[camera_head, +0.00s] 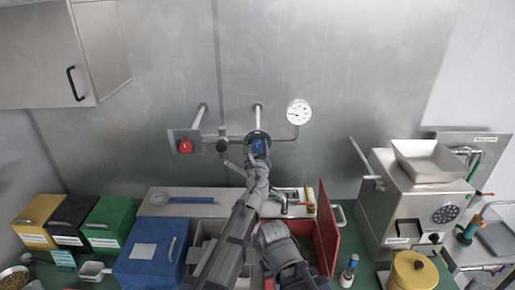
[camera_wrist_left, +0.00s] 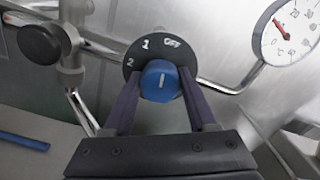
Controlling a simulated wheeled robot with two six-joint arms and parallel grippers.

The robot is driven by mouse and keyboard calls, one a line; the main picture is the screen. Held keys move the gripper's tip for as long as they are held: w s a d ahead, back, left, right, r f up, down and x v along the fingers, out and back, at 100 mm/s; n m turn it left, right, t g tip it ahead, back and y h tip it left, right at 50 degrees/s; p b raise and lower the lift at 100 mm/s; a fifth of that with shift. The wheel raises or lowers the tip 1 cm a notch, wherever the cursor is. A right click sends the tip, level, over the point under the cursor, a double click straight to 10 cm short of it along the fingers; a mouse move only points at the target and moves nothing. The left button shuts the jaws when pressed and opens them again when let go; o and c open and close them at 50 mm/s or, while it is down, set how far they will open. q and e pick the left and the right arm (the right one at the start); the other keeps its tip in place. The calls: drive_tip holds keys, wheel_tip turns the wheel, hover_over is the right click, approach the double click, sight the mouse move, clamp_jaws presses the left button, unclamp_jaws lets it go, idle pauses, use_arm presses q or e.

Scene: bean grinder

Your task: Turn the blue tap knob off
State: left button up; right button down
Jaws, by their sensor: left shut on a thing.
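The blue tap knob (camera_wrist_left: 160,82) sits on a dark round dial plate (camera_wrist_left: 133,64) marked 2, 1 and OFF. The white line on the knob points nearly straight up, between the 1 and OFF marks. My left gripper (camera_wrist_left: 157,100) is shut on the knob, with one finger on each side of it. In the head view the knob (camera_head: 259,145) is on the wall pipe, partly covered by my left gripper (camera_head: 257,157).
A red knob (camera_head: 186,146) is on a plate to the left. A round gauge (camera_head: 299,112) stands to the right on the same piping. Below are a red open toolbox (camera_head: 327,228), a blue box (camera_head: 150,252) and a grinder machine (camera_head: 418,205). Bare wall lies above the pipes.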

use_arm(q)
drive_tip(key=shift+s+m, duration=0.1)
drive_tip(key=shift+m, duration=0.9)
drive_tip(key=o, duration=1.4)
drive_tip(key=shift+c, duration=0.2)
drive_tip(key=s, duration=0.7)
drive_tip(key=shift+s, duration=0.35)
use_arm(e)
drive_tip(key=shift+s+d, duration=0.6)
drive_tip(key=shift+s, duration=0.25)
